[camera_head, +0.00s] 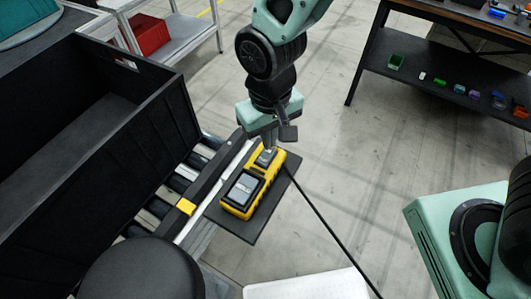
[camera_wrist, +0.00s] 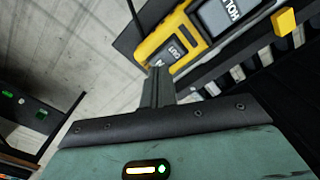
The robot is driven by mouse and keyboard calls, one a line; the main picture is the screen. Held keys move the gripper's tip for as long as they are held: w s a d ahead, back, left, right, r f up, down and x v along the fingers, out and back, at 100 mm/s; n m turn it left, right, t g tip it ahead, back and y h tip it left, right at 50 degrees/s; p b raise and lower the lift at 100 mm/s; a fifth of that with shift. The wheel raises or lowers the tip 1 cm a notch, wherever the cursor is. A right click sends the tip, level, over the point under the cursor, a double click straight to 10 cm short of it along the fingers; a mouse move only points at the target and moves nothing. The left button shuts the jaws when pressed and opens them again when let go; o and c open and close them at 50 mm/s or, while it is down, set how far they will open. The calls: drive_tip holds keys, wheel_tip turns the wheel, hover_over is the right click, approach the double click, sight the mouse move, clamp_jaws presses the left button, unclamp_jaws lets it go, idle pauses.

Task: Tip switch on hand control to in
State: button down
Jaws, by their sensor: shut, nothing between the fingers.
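The hand control (camera_head: 250,188) is a yellow and black box lying on a dark plate beside the roller conveyor. In the wrist view the hand control (camera_wrist: 181,28) shows a grey lettered key at its near end and a larger grey lettered face beyond. The smaller key (camera_wrist: 171,55) looks like the switch; which way it is tipped I cannot tell. My gripper (camera_head: 269,149) points down at the far end of the hand control, its fingers together and empty. In the wrist view my gripper's fingertips (camera_wrist: 158,72) lie at the edge of that key; contact is unclear.
A black crate (camera_head: 183,108) stands on the rollers at left. The dark plate (camera_head: 272,212) carries the hand control, and a black cable (camera_head: 325,219) runs off to the lower right. A yellow block (camera_head: 186,206) sits on the rail. A bench (camera_head: 430,82) with small bins stands back right.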

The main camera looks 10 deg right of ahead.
drive_tip(key=shift+f+b, duration=0.55)
drive_tip(key=shift+f, duration=0.3)
idle(0.3)
wheel_tip(320, 180, up, 7)
drive_tip(key=p, duration=0.6)
idle(0.3)
idle(0.5)
drive_tip(key=s+d+r+n+b, duration=0.3)
drive_tip(key=s+d+r+b, duration=0.2)
drive_tip(key=s+d, duration=0.3)
drive_tip(key=s+b, duration=0.1)
drive_tip(key=s, duration=0.2)
drive_tip(key=shift+s+r+y, duration=0.15)
drive_tip(key=shift+r+y, duration=0.05)
drive_tip(key=shift+y, duration=0.1)
drive_tip(key=shift+s, duration=0.1)
